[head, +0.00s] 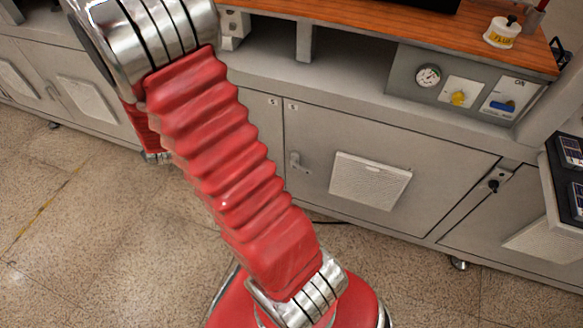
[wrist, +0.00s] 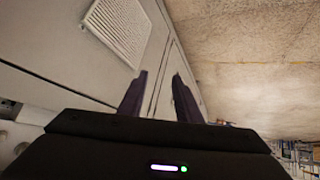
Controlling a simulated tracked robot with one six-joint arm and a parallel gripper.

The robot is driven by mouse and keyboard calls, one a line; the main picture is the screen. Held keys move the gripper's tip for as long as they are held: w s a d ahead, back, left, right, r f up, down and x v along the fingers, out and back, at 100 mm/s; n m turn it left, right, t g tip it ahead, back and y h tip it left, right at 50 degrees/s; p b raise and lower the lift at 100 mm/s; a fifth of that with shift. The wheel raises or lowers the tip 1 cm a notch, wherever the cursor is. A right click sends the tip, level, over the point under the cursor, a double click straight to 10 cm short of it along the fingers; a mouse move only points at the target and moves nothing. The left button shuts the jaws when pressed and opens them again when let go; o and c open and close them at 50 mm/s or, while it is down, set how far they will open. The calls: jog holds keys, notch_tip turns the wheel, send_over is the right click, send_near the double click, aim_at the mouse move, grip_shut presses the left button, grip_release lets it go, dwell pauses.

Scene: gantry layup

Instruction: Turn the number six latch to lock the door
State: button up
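A grey cabinet door (head: 340,135) in the head view appears closed flush. A silver handle-like latch (head: 297,162) sits near its left edge, below small labels too small to read surely. A second latch with a black knob (head: 494,186) sits on a metal plate at the right. I cannot tell which is number six. My gripper (wrist: 158,76) shows in the wrist view with two dark fingers apart and nothing visible between them. It points along the cabinet fronts; no latch is clearly visible near the fingertips. The gripper is out of the head view.
A pale ribbed panel (head: 370,180) is on the door; a similar panel (wrist: 118,28) shows in the wrist view. Above are a gauge panel (head: 440,108) and a wooden worktop (head: 390,25). A dark device (head: 570,150) stands at right. Speckled floor (head: 80,240) is clear at left.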

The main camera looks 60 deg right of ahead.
jog(key=s+d+f+g+h, duration=0.1)
jog(key=s+d+f+h, duration=0.2)
jog(key=d+f, duration=0.45)
jog(key=n+g+h, duration=0.1)
jog(key=g+h, duration=0.5)
jog(key=h, duration=0.2)
send_near(304, 170)
jog(key=f+v, duration=0.1)
jog(key=v, duration=0.2)
jog(key=shift+w+r, duration=0.2)
jog(key=shift+r, duration=0.4)
jog(key=shift+d, duration=0.1)
jog(key=shift+x, duration=6.8)
jog(key=shift+s+f, duration=0.1)
jog(key=shift+f, duration=0.05)
jog(key=shift+c, duration=0.2)
grip_shut()
